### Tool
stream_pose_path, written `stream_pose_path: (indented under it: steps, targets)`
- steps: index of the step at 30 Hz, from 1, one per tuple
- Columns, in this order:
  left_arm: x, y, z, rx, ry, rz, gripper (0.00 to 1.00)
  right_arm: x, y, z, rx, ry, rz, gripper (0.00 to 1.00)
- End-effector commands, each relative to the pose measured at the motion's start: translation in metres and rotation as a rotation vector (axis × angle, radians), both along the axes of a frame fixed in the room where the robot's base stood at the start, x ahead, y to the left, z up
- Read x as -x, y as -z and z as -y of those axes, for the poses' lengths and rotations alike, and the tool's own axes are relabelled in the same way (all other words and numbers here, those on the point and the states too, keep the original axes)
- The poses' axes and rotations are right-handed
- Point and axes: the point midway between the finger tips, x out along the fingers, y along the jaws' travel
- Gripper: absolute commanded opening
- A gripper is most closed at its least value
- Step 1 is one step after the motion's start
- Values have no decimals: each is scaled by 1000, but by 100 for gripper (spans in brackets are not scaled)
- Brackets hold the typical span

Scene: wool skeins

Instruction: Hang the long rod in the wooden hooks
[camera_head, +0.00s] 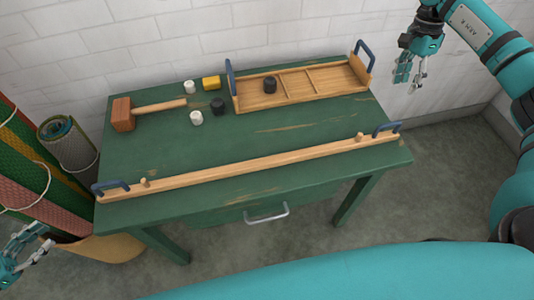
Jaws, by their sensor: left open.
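A long wooden rod (250,165) lies along the front of the green table. It has a blue handle at its left end (110,187) and another at its right end (386,128), with a small peg near each. My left gripper (42,243) is open at the lower left, left of the table and apart from the rod. My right gripper (411,74) is open and empty at the upper right, beyond the table's right edge. I cannot make out any wooden hooks in this view.
Rolled textiles (68,144) stand at the left. A brick wall is behind.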

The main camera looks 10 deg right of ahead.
Motion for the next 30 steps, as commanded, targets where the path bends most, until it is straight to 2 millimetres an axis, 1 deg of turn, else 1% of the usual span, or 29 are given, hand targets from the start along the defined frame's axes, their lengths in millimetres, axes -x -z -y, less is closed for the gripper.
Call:
stream_pose_path:
  steps: [3, 9, 14, 17, 20, 30]
  targets:
    - [3, -2, -2, 4, 10, -1, 43, 4, -3, 6, 14, 1, -17, 39]
    - [2, -2, -1, 4, 9, 1, 43, 4, -3, 5, 12, 1, -16, 39]
    - [-1, -2, 4, 5, 10, 1, 43, 5, 4, 5, 11, 1, -17, 39]
    - [-8, -2, 15, 6, 11, 2, 43, 8, 17, 5, 11, 1, -19, 39]
    - [-18, -2, 30, 6, 11, 3, 43, 12, 34, 5, 11, 1, -20, 39]
    - [-56, -2, 87, 7, 10, 4, 43, 25, 101, 4, 11, 2, -19, 39]
